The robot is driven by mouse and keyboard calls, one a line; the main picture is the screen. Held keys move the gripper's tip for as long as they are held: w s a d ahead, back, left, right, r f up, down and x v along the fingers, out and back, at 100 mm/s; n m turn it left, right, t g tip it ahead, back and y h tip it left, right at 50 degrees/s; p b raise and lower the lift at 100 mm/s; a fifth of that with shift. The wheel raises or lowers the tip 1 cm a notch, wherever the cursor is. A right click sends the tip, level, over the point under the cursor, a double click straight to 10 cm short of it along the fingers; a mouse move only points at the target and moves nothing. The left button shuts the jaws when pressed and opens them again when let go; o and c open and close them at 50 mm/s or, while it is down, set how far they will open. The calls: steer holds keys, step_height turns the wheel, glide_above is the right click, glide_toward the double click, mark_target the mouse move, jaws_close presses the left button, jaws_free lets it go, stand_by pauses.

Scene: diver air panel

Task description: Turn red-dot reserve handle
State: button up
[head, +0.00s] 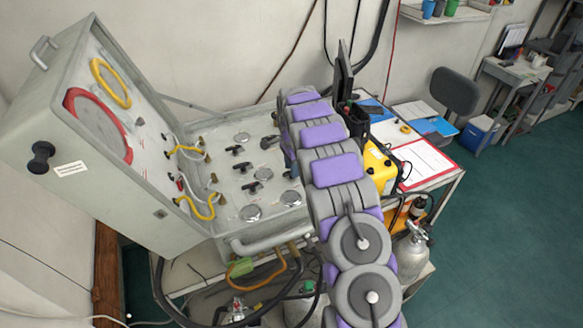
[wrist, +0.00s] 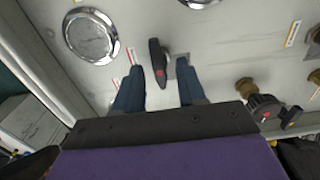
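My gripper (wrist: 160,66) is open, with one blue finger on each side of the handle. A gap shows between the handle and each finger; I see no contact. In the head view my purple and grey arm reaches over the right side of the panel (head: 222,213) and hides most of my gripper, so the handle between the fingers cannot be made out surely there.
A brass-based valve (wrist: 262,105) with a red mark is at right in the wrist view. In the head view, other black handles (head: 243,167), yellow hoses (head: 200,207) and the raised case lid (head: 100,120) surround the workspace; a yellow box (head: 380,165) stands right.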

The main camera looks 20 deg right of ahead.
steer(key=shift+f, duration=0.15)
steer(key=shift+c, duration=0.2)
jaws_close()
